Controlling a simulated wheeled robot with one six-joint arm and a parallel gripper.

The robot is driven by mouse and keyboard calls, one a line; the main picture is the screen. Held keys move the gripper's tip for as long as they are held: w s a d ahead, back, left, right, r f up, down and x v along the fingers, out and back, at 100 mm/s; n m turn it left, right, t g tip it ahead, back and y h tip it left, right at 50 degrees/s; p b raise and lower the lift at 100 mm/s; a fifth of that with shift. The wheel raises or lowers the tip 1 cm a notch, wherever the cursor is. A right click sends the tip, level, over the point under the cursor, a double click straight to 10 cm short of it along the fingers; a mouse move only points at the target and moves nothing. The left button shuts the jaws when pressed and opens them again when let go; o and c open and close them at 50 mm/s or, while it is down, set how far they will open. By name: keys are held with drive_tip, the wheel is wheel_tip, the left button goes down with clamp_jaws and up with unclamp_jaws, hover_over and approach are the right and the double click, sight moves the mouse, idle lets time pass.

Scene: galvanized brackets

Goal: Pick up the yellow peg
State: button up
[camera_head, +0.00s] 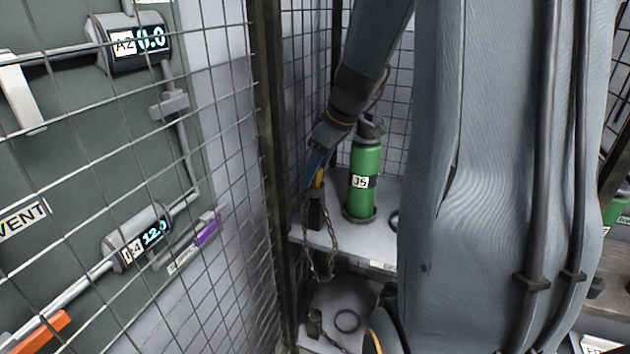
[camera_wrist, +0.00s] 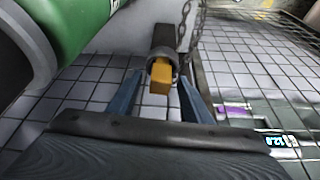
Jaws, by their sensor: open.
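The yellow peg (camera_wrist: 160,78) shows in the wrist view, seated in a dark holder (camera_wrist: 163,42) with its square end towards me. In the head view the yellow peg (camera_head: 319,178) stands above the dark holder (camera_head: 316,211) on the shelf, partly covered by my gripper. My gripper (camera_wrist: 157,92) is open, with one blue finger on each side of the peg's end. In the head view my gripper (camera_head: 316,172) points down at the peg. Whether the fingers touch the peg I cannot tell.
A green bottle labelled J5 (camera_head: 364,175) stands on the shelf (camera_head: 345,241) close right of my gripper. A chain (camera_head: 326,245) hangs beside the holder. A wire mesh wall (camera_head: 230,130) is close on the left. A lower shelf (camera_head: 345,300) holds a ring.

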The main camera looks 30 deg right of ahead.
drive_tip(key=shift+c, duration=0.2)
clamp_jaws()
drive_tip(key=shift+r, duration=0.1)
